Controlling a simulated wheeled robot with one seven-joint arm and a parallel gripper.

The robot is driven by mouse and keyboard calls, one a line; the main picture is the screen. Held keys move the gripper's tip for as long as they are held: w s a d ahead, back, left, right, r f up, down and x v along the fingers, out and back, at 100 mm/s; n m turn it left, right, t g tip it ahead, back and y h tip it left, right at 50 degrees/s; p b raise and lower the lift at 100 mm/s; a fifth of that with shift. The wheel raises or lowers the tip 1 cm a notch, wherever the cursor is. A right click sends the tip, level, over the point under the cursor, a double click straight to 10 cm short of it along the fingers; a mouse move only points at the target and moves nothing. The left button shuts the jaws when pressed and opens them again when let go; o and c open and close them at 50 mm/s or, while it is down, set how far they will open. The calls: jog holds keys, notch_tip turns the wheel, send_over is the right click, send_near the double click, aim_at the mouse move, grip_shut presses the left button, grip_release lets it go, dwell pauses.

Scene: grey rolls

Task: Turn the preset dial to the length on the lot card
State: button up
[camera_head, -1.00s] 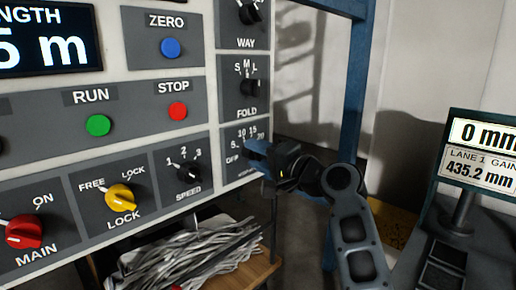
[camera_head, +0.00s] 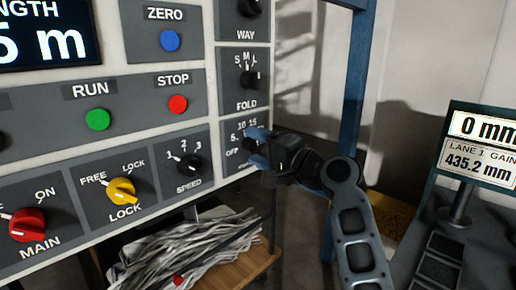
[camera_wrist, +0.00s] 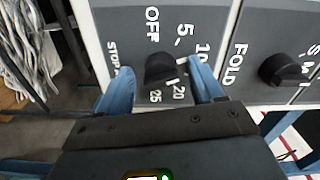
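The preset dial has a black knob (camera_wrist: 160,68) in the wrist view, ringed by OFF, 5, 10, 20 and 25 marks; one mark beside 20 is partly covered. A label edge reading "STOP A…" shows beside it. In the head view my gripper hides most of the dial. My gripper (camera_wrist: 159,70) is open, with one blue finger on each side of the knob and a gap to each visible. In the head view my gripper (camera_head: 256,140) is at the panel's lower right corner. The knob's setting is unclear. I cannot make out a lot card.
The FOLD knob (camera_head: 250,80) sits just above the dial and the SPEED knob (camera_head: 189,165) to its left. STOP (camera_head: 177,104) and RUN (camera_head: 97,119) buttons are nearby. A blue post (camera_head: 352,110) and a gauge reading 0 mm (camera_head: 487,132) stand to the right.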

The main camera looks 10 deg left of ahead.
jog(key=b+v, duration=0.1)
jog(key=v, duration=0.6)
jog(key=shift+s+d, duration=0.25)
jog(key=shift+d, duration=0.1)
jog(key=s+d+f+t+h, duration=0.1)
jog(key=s+d+f+h, duration=0.2)
jog(key=s+d+f, duration=0.5)
jog(key=s+d+f+t+h, duration=0.1)
jog(key=s+d+f+h, duration=0.25)
jog(key=s+f, duration=0.45)
jog(key=s+d+f+t+h, duration=0.1)
jog(key=s+d+f+h, duration=0.35)
jog(key=f, duration=0.65)
jog(key=s+d+n+h, duration=0.1)
jog(key=s+d, duration=0.2)
jog(key=s, duration=0.6)
jog(key=s+d+h, duration=0.1)
jog(key=s+d, duration=0.2)
jog(key=s, duration=0.6)
jog(key=s+r+n+h, duration=0.1)
jog(key=s+r+n, duration=0.3)
jog(key=s+r, duration=0.4)
jog(key=s, duration=0.6)
jog(key=shift+s+d+n+t, duration=0.3)
jog(key=shift+d+t, duration=0.05)
jog(key=shift+t, duration=0.05)
